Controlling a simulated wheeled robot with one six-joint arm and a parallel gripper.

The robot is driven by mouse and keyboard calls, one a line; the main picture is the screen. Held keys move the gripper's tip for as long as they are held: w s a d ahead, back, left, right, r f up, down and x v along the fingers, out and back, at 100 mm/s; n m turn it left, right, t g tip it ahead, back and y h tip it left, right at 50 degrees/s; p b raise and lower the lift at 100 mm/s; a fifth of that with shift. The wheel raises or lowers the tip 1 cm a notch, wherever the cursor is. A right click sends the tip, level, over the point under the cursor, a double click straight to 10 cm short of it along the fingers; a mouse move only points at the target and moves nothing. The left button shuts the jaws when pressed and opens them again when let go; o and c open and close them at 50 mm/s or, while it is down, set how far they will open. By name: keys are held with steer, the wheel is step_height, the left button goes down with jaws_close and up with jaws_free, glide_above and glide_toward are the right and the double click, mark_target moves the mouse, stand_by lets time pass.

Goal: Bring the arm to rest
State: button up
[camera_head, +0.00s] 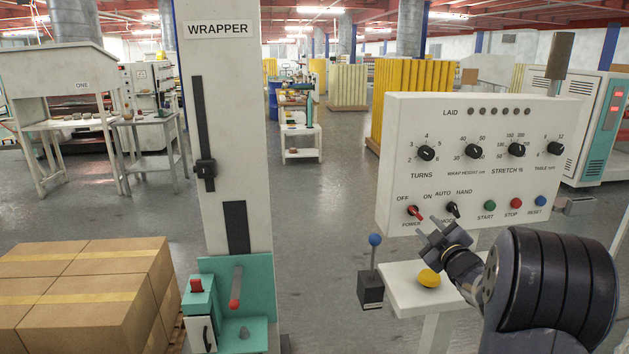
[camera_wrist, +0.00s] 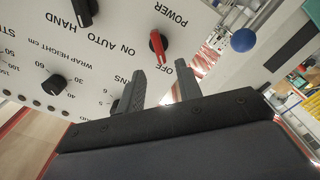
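My gripper (camera_head: 440,232) is in front of the lower left part of the white control panel (camera_head: 395,150), near the red POWER switch (camera_head: 413,210). In the wrist view my gripper (camera_wrist: 163,68) has its two dark fingers apart with nothing between them. The red switch (camera_wrist: 157,43) shows just beyond the fingertips, with a visible gap. The black mode knob (camera_head: 452,208) is right of the switch in the head view. My arm comes in from the lower right.
A blue-knobbed lever (camera_head: 375,241) and a shelf with a yellow button (camera_head: 429,278) are below the panel. The WRAPPER column (camera_head: 225,140) stands left, with taped cartons (camera_head: 75,290) at lower left. Open floor (camera_head: 320,220) lies between column and panel.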

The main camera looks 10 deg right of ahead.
mark_target(416, 215)
steer(key=w+p, duration=0.1)
steer(key=w, duration=0.6)
steer(key=shift+w+a, duration=0.1)
steer(key=shift+w, duration=0.05)
steer(key=shift+w+r+p, duration=0.15)
steer(key=shift+p, duration=0.4)
steer(key=shift+m, duration=0.3)
steer(key=shift+f, duration=0.25)
